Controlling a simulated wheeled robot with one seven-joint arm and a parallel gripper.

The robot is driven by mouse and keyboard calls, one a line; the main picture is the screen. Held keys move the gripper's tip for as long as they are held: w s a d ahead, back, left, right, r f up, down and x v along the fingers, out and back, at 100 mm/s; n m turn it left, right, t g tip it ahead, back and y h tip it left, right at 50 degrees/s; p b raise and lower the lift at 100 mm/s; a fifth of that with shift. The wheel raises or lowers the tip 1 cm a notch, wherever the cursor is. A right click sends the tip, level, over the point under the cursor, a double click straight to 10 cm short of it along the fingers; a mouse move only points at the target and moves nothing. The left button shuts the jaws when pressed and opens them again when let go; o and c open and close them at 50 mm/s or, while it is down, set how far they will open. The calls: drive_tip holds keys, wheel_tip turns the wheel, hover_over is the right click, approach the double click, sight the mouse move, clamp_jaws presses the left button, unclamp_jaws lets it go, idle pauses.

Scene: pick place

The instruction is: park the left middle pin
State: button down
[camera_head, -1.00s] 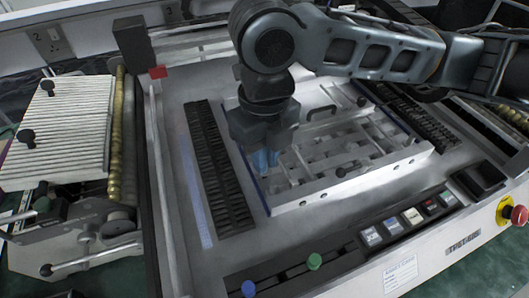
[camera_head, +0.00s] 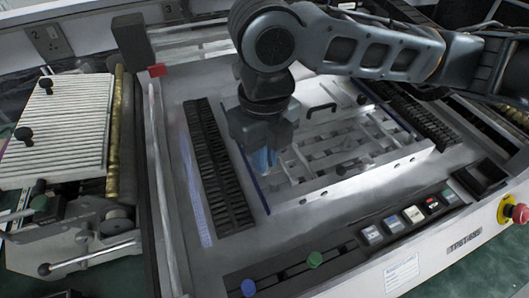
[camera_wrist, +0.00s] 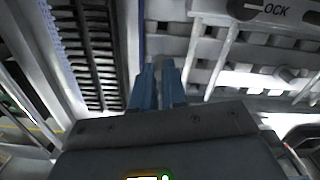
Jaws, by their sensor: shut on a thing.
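My gripper (camera_head: 263,158) points down at the left edge of the metal frame fixture (camera_head: 370,168). Its blue fingers are close together at the middle of that left side, and they also show in the wrist view (camera_wrist: 158,88). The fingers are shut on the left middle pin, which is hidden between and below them. I cannot tell from these views how far the pin is pushed in or raised.
A black slotted strip (camera_head: 218,165) runs left of the fixture. A black handle (camera_head: 321,107) stands behind the gripper. Buttons (camera_head: 392,224) and a red emergency knob (camera_head: 519,213) line the front panel. A ribbed tray (camera_head: 62,130) is at far left.

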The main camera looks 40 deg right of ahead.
idle(0.4)
drive_tip(key=c, duration=1.1)
unclamp_jaws()
drive_tip(key=shift+c, duration=0.3)
drive_tip(key=shift+c, duration=1.4)
drive_tip(key=shift+r+p, duration=2.55)
drive_tip(key=shift+r, duration=0.95)
